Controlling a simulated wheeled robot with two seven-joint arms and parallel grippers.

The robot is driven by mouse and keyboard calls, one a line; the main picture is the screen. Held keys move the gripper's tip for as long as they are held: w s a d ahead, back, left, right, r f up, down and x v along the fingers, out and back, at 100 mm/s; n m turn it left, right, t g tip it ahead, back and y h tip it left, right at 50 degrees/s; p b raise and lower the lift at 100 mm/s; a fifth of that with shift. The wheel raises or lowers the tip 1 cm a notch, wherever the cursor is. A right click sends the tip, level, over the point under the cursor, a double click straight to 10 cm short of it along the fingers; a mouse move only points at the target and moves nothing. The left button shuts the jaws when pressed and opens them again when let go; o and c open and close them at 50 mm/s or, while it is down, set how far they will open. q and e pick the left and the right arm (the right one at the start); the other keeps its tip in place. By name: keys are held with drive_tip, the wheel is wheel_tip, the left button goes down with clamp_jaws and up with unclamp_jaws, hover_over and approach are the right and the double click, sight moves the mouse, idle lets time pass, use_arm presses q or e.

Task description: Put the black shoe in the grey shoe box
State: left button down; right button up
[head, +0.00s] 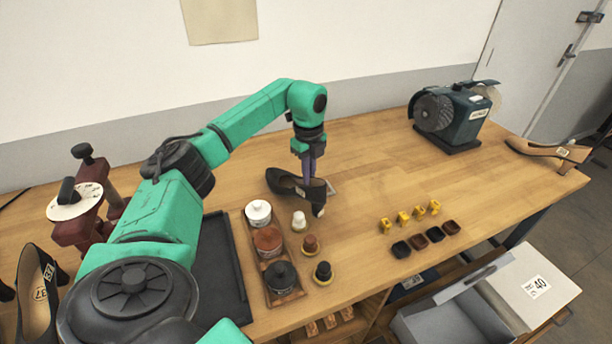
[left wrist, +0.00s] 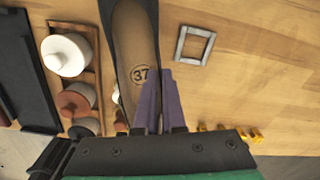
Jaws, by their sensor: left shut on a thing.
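The black shoe (head: 285,182) is a heeled pump on the workbench, near the middle in the head view. In the left wrist view the shoe (left wrist: 123,60) shows a tan insole marked 37. My left gripper (head: 309,178) points down with purple fingers, shut on the shoe's side wall near the heel; the fingers also show in the left wrist view (left wrist: 157,103). I cannot tell whether the shoe is clear of the bench. The grey shoe box (head: 408,325) is open at the lower right, below the bench top, and partly cut off. My right gripper is not in view.
A tray (head: 291,297) of polish jars stands left of the shoe, with small brushes beside it.

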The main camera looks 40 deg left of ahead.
use_arm(q)
wheel_tip(320, 180, up, 18)
drive_tip(key=p, duration=0.3)
drive_tip(key=shift+r, duration=0.25)
